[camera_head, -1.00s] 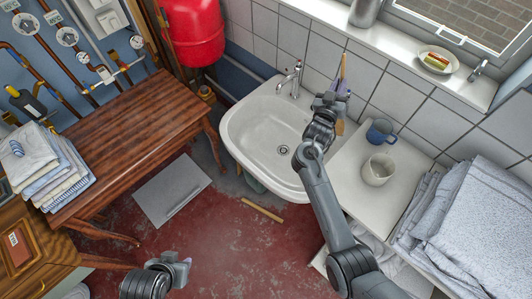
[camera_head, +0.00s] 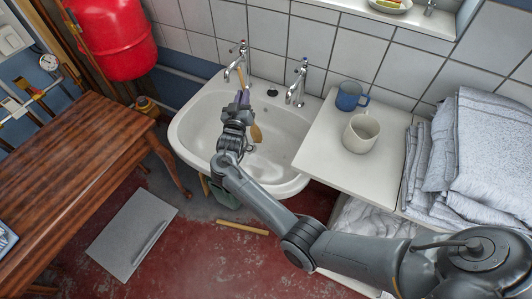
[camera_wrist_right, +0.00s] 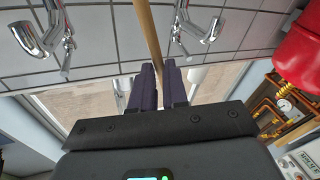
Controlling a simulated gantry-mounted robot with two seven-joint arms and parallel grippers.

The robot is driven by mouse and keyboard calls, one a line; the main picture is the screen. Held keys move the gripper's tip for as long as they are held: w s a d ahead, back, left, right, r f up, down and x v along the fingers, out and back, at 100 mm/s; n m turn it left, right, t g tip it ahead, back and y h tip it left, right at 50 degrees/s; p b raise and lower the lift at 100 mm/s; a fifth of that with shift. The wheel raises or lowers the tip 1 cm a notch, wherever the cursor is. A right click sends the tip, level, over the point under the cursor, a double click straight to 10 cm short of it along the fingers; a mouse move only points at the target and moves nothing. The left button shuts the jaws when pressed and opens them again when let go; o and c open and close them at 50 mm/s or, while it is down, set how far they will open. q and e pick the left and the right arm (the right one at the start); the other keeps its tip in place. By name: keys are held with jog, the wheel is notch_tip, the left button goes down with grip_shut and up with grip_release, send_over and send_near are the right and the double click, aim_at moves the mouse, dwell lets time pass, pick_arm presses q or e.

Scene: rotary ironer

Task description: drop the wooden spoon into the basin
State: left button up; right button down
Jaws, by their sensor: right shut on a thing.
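The white basin (camera_head: 285,150) is fixed to the tiled wall, with two chrome taps at its back. My right gripper (camera_head: 243,98) is above the basin's left-middle part and is shut on the wooden spoon (camera_head: 256,132). The spoon's rounded end shows just below and right of the gripper, over the bowl; its thin handle rises above the fingers. In the right wrist view, the wooden handle (camera_wrist_right: 148,40) runs up from between the dark fingertips (camera_wrist_right: 160,75). The part between the fingers is hidden. My left gripper is out of view.
Two taps (camera_head: 298,85) (camera_head: 235,62) stand close to the gripper. Right of the basin, a white board (camera_head: 335,165) holds a blue mug (camera_head: 350,96) and a cream mug (camera_head: 361,132). Folded linen (camera_head: 480,150) lies farther right. A wooden table (camera_head: 80,165) is at the left.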

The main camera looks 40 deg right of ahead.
jog(key=shift+f+b, duration=2.6)
jog(key=shift+f, duration=0.35)
jog(key=c, duration=1.1)
grip_release()
jog(key=shift+o, duration=0.2)
jog(key=shift+a, duration=0.15)
jog(key=v, duration=0.7)
jog(key=shift+s, duration=0.2)
jog(key=shift+r+p, duration=0.1)
jog(key=shift+p, duration=0.2)
